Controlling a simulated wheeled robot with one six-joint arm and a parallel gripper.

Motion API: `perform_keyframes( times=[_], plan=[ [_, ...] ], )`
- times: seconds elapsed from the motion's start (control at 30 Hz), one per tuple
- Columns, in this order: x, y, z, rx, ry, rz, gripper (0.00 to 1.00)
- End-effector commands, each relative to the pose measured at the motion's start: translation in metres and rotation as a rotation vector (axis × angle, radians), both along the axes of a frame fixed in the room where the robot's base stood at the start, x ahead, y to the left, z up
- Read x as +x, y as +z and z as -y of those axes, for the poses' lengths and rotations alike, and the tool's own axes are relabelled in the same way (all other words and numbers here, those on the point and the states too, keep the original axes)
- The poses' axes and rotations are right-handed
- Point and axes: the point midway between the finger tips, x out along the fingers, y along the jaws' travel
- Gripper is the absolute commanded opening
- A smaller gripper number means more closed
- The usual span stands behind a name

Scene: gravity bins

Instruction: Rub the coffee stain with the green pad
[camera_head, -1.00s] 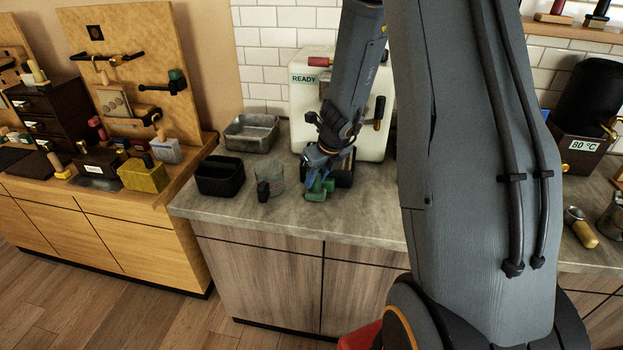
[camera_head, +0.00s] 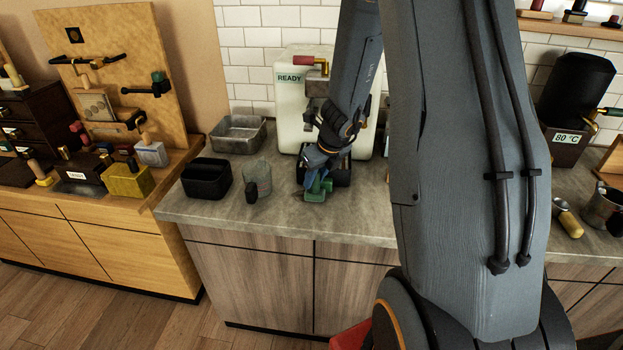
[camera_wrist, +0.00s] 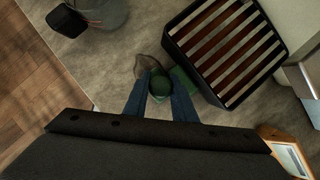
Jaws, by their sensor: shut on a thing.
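The green pad (camera_head: 317,195) is at the counter surface in front of the white coffee machine. My gripper (camera_head: 317,172) points down and is shut on the pad's green grip. In the wrist view my blue fingers (camera_wrist: 160,84) close around the round green knob, and the pad (camera_wrist: 185,82) shows to the right of it. A faint brownish stain (camera_wrist: 148,63) lies on the grey counter just beyond the fingers, partly hidden by the knob and pad. I cannot tell how much stain lies under the pad.
The machine's slatted drip tray (camera_wrist: 180,42) stands close to the pad's right in the wrist view. A clear jug with dark handle (camera_head: 257,180), a black bin (camera_head: 206,180) and a metal pan (camera_head: 238,134) stand to the left. The counter's front strip (camera_head: 270,215) is clear.

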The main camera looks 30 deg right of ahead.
Motion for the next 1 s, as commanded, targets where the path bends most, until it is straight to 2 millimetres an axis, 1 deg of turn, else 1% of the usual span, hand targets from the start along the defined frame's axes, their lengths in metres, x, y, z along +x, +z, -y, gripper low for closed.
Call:
perform_keyframes(
  times=[0.27, 0.7, 1.0],
  plan=[
    [0.000, 0.001, 0.002, -0.001, 0.000, 0.002, 0.00],
    [-0.014, 0.003, 0.023, 0.000, 0.000, 0.003, 0.00],
    [-0.015, 0.003, 0.024, 0.000, 0.001, 0.002, 0.00]
  ],
)
